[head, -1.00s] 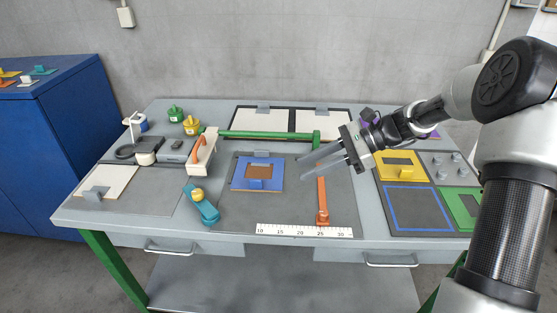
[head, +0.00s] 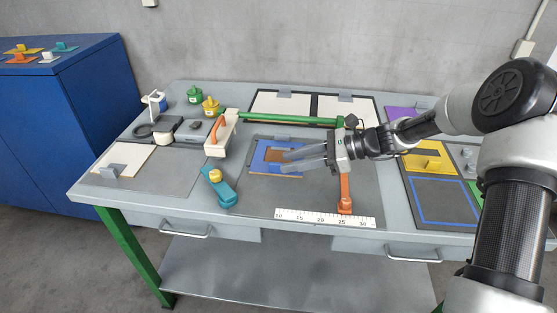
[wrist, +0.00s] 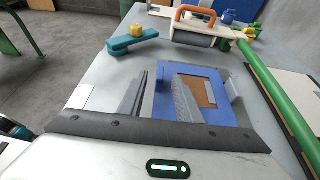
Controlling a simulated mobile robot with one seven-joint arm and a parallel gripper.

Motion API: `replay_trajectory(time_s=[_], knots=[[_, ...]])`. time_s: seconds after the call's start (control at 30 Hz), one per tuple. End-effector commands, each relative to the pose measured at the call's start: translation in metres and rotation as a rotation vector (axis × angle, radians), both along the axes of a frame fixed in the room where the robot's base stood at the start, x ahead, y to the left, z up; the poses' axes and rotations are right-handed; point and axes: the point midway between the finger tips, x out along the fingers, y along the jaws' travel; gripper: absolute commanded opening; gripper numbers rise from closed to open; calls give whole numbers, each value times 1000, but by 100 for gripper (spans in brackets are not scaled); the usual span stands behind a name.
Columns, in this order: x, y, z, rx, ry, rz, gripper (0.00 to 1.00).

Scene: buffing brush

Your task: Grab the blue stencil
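The blue stencil (head: 264,149) is a flat square frame with a central opening over a brown piece, lying on the grey board at the middle of the table. In the wrist view (wrist: 205,73) its upright blue tab (wrist: 160,87) shows between my two fingers, near the stencil's edge. My gripper (head: 284,162) reaches in from the right, fingers pointing left over the stencil and hiding part of it. In the wrist view my gripper (wrist: 163,82) is open, with a clear gap between the fingers. I cannot tell whether a finger touches the tab.
A green bar (head: 290,118) runs behind the stencil. The yellow stencil (head: 425,158) is right.

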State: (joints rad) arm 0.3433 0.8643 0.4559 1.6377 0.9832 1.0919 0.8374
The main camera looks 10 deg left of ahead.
Motion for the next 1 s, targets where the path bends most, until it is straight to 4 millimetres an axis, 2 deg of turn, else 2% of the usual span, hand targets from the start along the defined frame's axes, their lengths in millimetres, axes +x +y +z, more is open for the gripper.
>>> replay_trajectory(time_s=[0.17, 0.4, 0.63, 0.83, 1.0], knots=[[-1, 15, -6, 2, 2, 4, 31], [-2, 46, -18, 1, 2, 2, 31], [-2, 49, -17, 0, 0, 1, 31], [-2, 49, -17, 0, 0, 1, 0], [-2, 49, -17, 0, 0, 1, 0]])
